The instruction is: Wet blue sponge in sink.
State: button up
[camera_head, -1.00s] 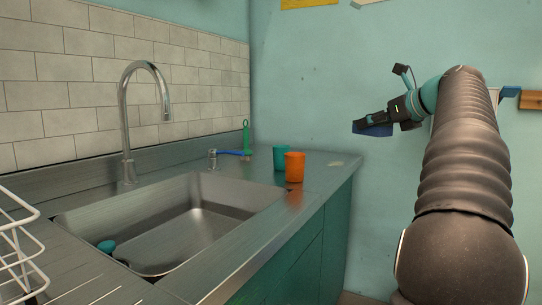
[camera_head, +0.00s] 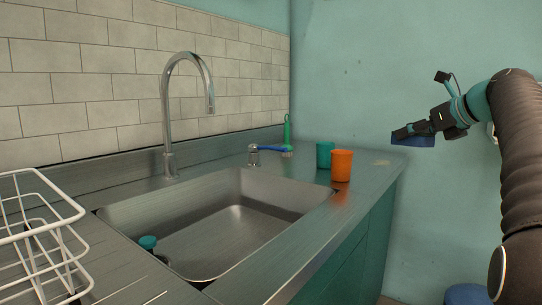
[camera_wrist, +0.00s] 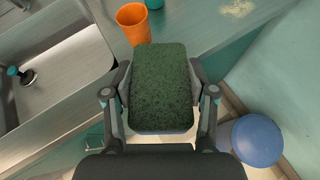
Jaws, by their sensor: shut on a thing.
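The sponge is held in my gripper (camera_head: 402,133). In the wrist view the sponge (camera_wrist: 158,85) shows a dark green scouring face between the two fingers, with a thin blue edge at its near end. In the head view its blue side (camera_head: 412,141) shows under the fingers. My gripper is shut on it, in the air to the right of the counter's end. The steel sink (camera_head: 230,228) is on the left, with a tall curved tap (camera_head: 167,110) behind it. The basin floor looks bare apart from a teal-topped item (camera_head: 148,243) at its near left.
An orange cup (camera_head: 341,166) and a teal cup (camera_head: 324,155) stand on the counter right of the sink. A blue-and-green brush (camera_head: 272,149) lies behind them. A white wire rack (camera_head: 35,235) stands at left. A blue round object (camera_wrist: 257,140) is low at right.

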jog(key=w+a+f+n+g+y, duration=0.2)
jog(key=a+f+n+g, duration=0.1)
jog(key=a, duration=1.7)
jog(key=w+a+f+n+g+y, duration=0.1)
jog(key=a+f+n+g+y, duration=0.15)
jog(key=a, duration=1.75)
notch_tip(320, 180, down, 18)
jog(key=b, duration=0.7)
jog(key=shift+w+f+h+b, duration=0.15)
jog(key=shift+h+b, duration=0.15)
jog(key=shift+h, duration=0.15)
notch_tip(320, 180, up, 16)
jog(key=p, duration=0.7)
